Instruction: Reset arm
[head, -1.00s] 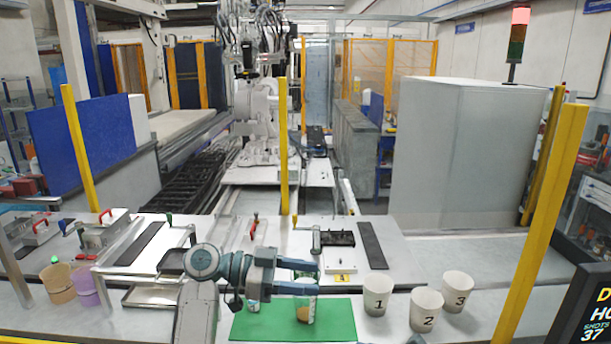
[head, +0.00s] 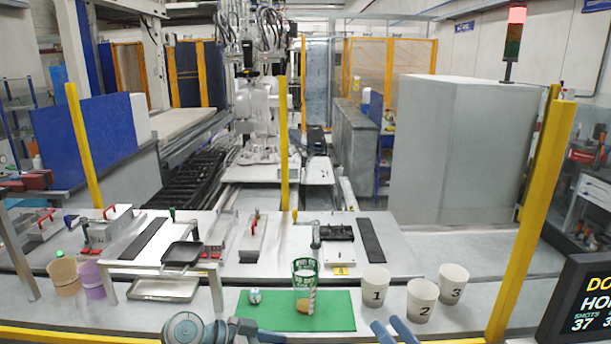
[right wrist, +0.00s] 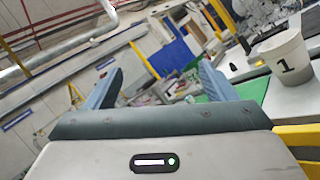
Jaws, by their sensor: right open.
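My left arm comes in low at the bottom left of the head view. Its gripper (head: 268,337) is at the bottom edge, in front of the green mat (head: 335,320), and its fingers are mostly cut off. A clear glass with a green pattern (head: 304,285) stands upright on the mat, apart from the grippers. My right gripper (head: 392,331) is open and empty, with its fingertips in front of paper cup 1 (head: 375,287). In the right wrist view its fingers are spread, with cup 1 (right wrist: 284,62) to the right.
Cups 2 (head: 421,302) and 3 (head: 453,284) stand to the right. A brown cup (head: 65,278) and a purple cup are at far left. A yellow post (head: 532,220) rises at right.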

